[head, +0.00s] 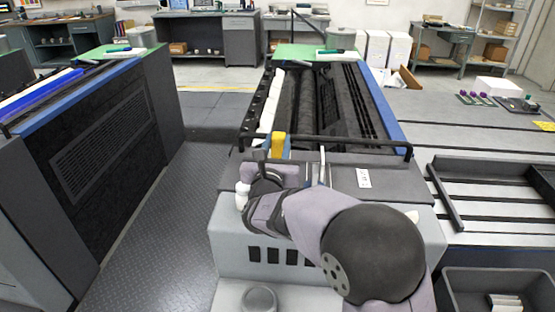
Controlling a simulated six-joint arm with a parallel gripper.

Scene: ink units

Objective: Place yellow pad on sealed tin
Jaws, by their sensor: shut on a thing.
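My gripper (276,162) is over the near end of the central press, seen from behind. A small upright yellow piece with blue beside it, which looks like the yellow pad (279,145), shows at its fingertips, and the gripper is shut on it. The fingers and the pad's lower part are partly hidden by my wrist. I cannot make out for sure which thing is the sealed tin. A grey-green cylinder (341,39) stands beyond the far end of the press, too far to tell if it is a sealed tin.
The central press (393,105) has a dark rail across its near end. A white bottle (242,195) stands left of my wrist. At right, a slotted table (470,135) holds a dark tray frame (495,166) and a flat yellow item (545,126). A grey bin (452,285) is at lower right.

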